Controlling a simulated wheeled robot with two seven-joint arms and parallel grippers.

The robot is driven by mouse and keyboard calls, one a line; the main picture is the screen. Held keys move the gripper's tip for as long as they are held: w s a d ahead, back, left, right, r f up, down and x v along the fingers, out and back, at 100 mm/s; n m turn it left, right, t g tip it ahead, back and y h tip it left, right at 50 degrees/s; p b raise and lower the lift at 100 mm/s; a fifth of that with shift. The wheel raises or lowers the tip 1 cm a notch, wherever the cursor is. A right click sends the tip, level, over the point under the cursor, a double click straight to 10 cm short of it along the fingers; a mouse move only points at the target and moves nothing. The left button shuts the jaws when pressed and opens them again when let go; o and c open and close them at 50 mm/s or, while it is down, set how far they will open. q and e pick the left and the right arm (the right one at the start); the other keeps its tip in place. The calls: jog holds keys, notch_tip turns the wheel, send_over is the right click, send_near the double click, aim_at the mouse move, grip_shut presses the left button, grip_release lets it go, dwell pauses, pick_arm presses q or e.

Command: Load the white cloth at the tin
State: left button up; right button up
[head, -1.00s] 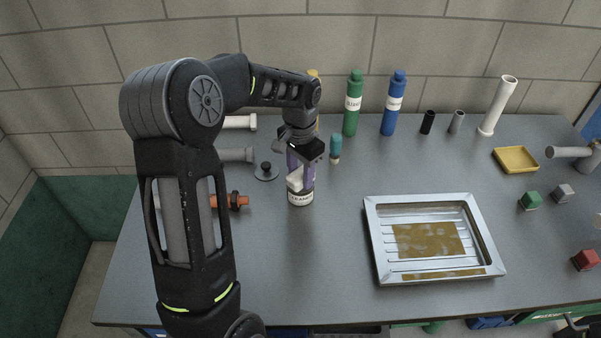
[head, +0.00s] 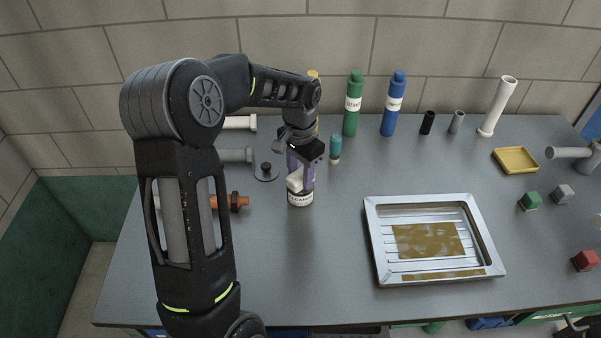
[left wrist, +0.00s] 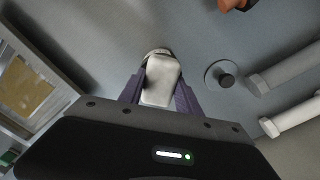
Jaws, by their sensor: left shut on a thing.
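The white cloth (head: 294,181) is pinched between the purple fingers of my left gripper (head: 300,182). The cloth (left wrist: 160,82) also shows as a pale folded pad in the left wrist view. The tin (head: 300,199), round with a white label, stands upright on the counter directly below the fingertips. In the left wrist view only a bit of the tin's rim (left wrist: 158,52) shows past the cloth. The cloth's lower end is at the tin's top; I cannot tell how far inside it is.
A metal tray (head: 375,240) with a brown patch lies to the right. Green (head: 353,105) and blue (head: 394,105) bottles stand behind, and a small teal-capped bottle (head: 335,148) is close to the gripper. A grey knobbed disc (head: 266,172) is left of the tin. The front middle counter is clear.

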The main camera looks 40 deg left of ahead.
aim_at(301, 174)
pick_arm(q)
notch_tip(301, 174, up, 5)
jog(key=p, duration=0.3)
jog(key=shift+r, duration=0.95)
